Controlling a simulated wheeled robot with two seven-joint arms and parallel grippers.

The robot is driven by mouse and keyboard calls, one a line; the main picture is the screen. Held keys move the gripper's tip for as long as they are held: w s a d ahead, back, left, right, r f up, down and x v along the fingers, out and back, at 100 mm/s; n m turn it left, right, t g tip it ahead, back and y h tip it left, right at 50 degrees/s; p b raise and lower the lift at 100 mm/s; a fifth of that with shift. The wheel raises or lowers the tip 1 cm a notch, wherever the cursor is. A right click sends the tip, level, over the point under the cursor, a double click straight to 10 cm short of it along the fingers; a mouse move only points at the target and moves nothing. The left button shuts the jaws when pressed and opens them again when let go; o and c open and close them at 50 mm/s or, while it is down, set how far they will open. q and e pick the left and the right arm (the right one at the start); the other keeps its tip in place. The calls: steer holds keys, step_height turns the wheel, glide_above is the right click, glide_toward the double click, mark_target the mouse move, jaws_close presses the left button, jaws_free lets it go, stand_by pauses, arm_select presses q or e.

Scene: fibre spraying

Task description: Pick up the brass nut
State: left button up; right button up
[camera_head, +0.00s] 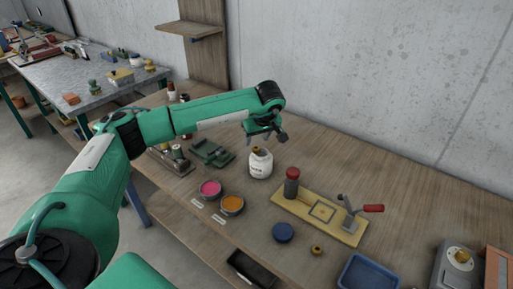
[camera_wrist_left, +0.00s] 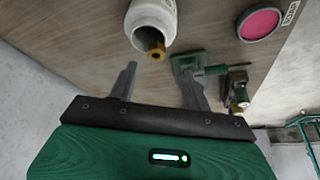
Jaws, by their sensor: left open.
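A small brass ring-like piece (camera_head: 317,250) lies on the wooden table near its front edge, right of a round blue lid (camera_head: 283,232). Another brass piece (camera_head: 257,149) sits at the mouth of a white bottle (camera_head: 260,165); in the left wrist view this brass piece (camera_wrist_left: 156,50) looks six-sided and sticks out of the bottle (camera_wrist_left: 152,22). I cannot tell for sure which one is the brass nut. My left gripper (camera_head: 266,136) is open and empty, above and just behind the bottle. Its fingers (camera_wrist_left: 160,85) point toward the bottle top without touching it. My right gripper is out of view.
A yellow board (camera_head: 290,210) with a red-topped cylinder (camera_head: 292,178) and a red-handled clamp (camera_head: 372,208) lies right. A blue tray (camera_head: 367,273) is in front. The table's back right is clear.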

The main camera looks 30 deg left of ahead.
mark_target(256, 147)
arm_select(q)
steer(key=x, duration=0.1)
steer(key=p+x, duration=0.1)
steer(key=x, duration=0.1)
steer(key=p+x, duration=0.1)
steer(key=shift+w+f, duration=0.25)
steer(key=shift+w, duration=0.15)
steer(key=shift+a+f, duration=0.1)
steer(key=shift+f, duration=0.3)
steer(key=shift+c, duration=0.4)
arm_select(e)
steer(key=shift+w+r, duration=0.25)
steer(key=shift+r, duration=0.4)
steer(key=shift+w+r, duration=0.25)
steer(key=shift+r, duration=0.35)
arm_select(q)
jaws_close()
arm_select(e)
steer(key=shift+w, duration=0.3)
